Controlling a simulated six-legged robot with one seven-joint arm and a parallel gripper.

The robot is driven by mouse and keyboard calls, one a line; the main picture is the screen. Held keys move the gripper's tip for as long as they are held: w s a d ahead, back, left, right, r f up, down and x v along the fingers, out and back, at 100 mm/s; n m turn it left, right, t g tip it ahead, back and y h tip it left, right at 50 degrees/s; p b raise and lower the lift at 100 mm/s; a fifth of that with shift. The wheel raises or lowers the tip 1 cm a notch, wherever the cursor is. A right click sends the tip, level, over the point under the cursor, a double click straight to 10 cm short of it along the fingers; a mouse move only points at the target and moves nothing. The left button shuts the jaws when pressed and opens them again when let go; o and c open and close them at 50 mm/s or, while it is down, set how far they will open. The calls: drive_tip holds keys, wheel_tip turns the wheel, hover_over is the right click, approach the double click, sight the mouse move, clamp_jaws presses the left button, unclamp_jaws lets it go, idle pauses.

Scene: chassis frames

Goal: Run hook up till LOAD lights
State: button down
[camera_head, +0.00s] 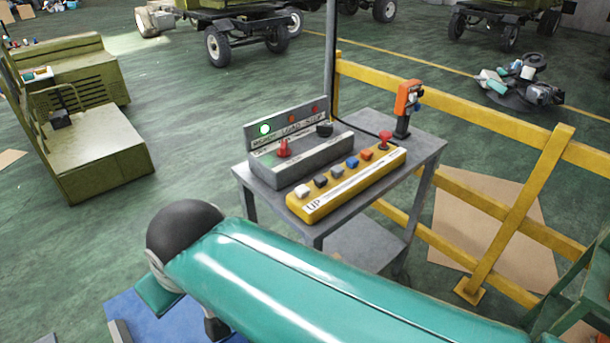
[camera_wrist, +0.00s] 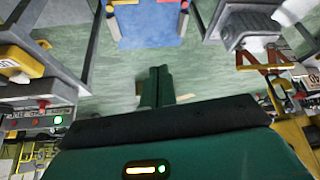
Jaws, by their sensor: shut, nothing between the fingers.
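A yellow button box (camera_head: 345,188) marked UP at its near left end lies on a grey cart (camera_head: 432,147). A white button (camera_head: 303,191) sits nearest the UP mark, with several dark, blue and orange buttons and a red mushroom knob (camera_head: 384,139) along the row. Behind it, a lamp panel (camera_head: 289,124) reads READY, LOAD, STOP. The left lamp (camera_head: 264,129) glows green; the LOAD lamp (camera_head: 291,118) looks unlit. My gripper (camera_wrist: 157,70) is shut and empty over the green floor in the wrist view, apart from the box. I cannot make out a hook.
A grey control box with a red lever (camera_head: 283,147) and an orange handset (camera_head: 407,108) share the cart. A yellow railing (camera_head: 440,100) runs behind and right. An olive machine (camera_head: 95,155) stands left. A blue mat (camera_head: 165,325) lies in front; floor between is open.

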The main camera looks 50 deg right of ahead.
drive_tip(key=w+d+r+n+g+h, duration=0.2)
drive_tip(key=w+d+r+n, duration=0.2)
drive_tip(key=w+d, duration=0.25)
drive_tip(key=n+g+y, duration=0.2)
drive_tip(key=n+g, duration=0.2)
drive_tip(key=n, duration=0.7)
hover_over(302, 188)
drive_tip(key=shift+a, duration=0.1)
drive_tip(key=shift+f, duration=0.15)
wheel_tip(302, 188, down, 14)
drive_tip(key=shift+r, duration=0.1)
